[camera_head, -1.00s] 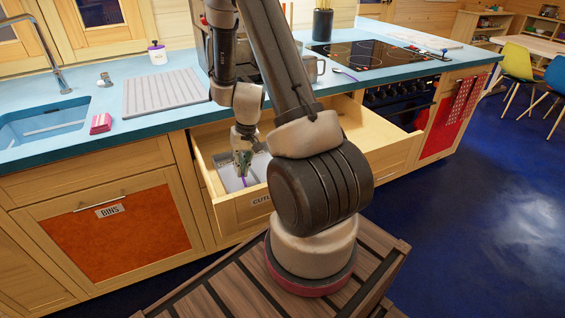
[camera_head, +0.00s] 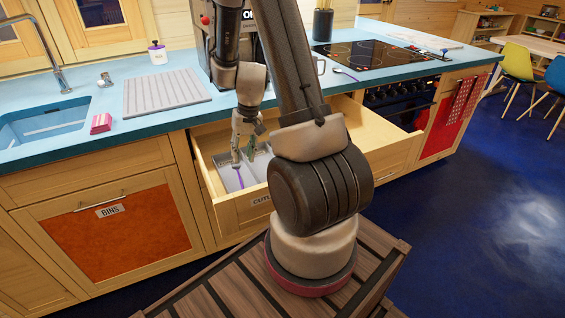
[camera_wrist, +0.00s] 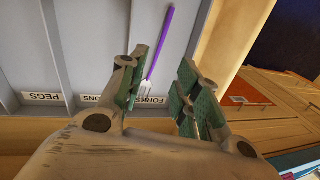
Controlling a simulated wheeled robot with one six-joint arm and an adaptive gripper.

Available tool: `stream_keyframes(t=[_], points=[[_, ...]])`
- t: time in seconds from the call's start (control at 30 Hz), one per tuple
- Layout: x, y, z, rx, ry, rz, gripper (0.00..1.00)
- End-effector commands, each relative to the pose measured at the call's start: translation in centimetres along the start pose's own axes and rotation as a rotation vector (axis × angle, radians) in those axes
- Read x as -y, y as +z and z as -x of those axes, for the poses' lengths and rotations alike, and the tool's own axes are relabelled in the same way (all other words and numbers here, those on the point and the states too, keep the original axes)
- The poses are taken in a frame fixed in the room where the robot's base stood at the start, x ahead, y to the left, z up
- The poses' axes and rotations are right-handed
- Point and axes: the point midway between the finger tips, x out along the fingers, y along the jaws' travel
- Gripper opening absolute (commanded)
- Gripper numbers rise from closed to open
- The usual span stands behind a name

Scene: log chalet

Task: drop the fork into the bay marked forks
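The fork (camera_wrist: 160,45), with a purple handle and pale tines, lies in the bay whose label reads FORKS (camera_wrist: 153,100). Its tines are at the label end, partly behind a finger. In the head view the fork (camera_head: 240,178) is a thin purple line in the grey cutlery tray (camera_head: 263,163). My gripper (camera_wrist: 165,76) is above this bay with its green-padded fingers spread apart and nothing held between them.
The tray's other bays carry labels PEGS (camera_wrist: 41,97) and one ending in ONS (camera_wrist: 98,99). The tray sits in the open wooden drawer (camera_head: 232,213), under the blue counter (camera_head: 110,128). A coffee machine (camera_head: 247,45) stands behind my arm.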

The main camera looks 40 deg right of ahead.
Motion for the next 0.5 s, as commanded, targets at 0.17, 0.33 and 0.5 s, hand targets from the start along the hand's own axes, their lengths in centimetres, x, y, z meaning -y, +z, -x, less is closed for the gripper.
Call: stream_keyframes(t=[0.17,0.33,0.5], points=[[0.0,0.0,3.8,-0.002,0.000,0.001,0.32],[0.0,0.0,5.8,-0.001,0.000,0.001,0.32],[0.0,0.1,6.3,0.002,0.001,0.000,0.32]])
